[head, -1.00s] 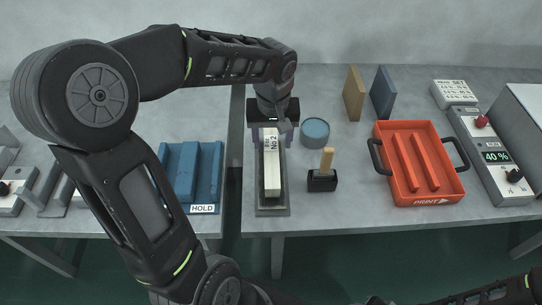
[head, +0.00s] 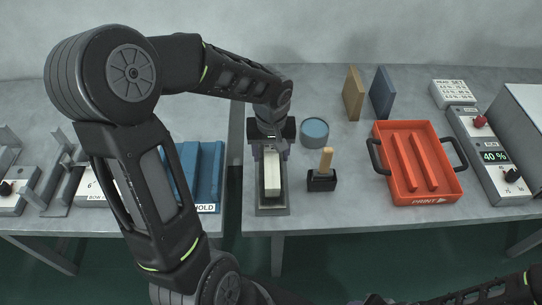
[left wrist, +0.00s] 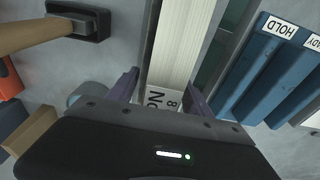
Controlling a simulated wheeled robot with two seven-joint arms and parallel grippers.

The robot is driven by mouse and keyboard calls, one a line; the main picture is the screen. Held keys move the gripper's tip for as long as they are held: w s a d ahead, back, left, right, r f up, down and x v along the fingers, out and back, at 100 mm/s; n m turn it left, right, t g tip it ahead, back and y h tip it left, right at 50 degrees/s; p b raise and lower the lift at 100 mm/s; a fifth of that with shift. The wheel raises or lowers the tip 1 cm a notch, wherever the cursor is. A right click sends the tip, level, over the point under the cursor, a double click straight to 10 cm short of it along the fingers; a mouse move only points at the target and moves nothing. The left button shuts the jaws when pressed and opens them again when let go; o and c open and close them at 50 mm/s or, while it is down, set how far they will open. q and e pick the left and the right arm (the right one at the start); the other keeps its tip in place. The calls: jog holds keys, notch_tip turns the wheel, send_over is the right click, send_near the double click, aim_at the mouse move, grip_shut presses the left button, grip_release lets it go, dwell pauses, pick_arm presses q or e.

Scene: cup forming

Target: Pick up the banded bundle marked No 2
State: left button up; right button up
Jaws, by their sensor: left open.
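The banded bundle marked No 2 (head: 272,178) is a pale, long stack lying in a grey tray (head: 272,210) near the front of the middle table. My left gripper (head: 270,150) is over its far end and hides the label in the head view. In the left wrist view the bundle (left wrist: 185,45) runs between the two fingers of the gripper (left wrist: 165,88), and part of its white "No" label shows by the palm. The fingers are open, one on each side of the bundle. Whether they touch it cannot be told. My right gripper is not in view.
A stamp with a wooden handle (head: 326,160) and a round blue-topped pot (head: 315,131) stand close on the right. A blue HOLD rack (head: 208,170) is on the left. An orange PRINT tray (head: 455,190) and a control box (head: 490,150) are farther right.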

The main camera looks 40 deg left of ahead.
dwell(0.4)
pick_arm(q)
grip_shut()
dwell(0.4)
dwell(0.9)
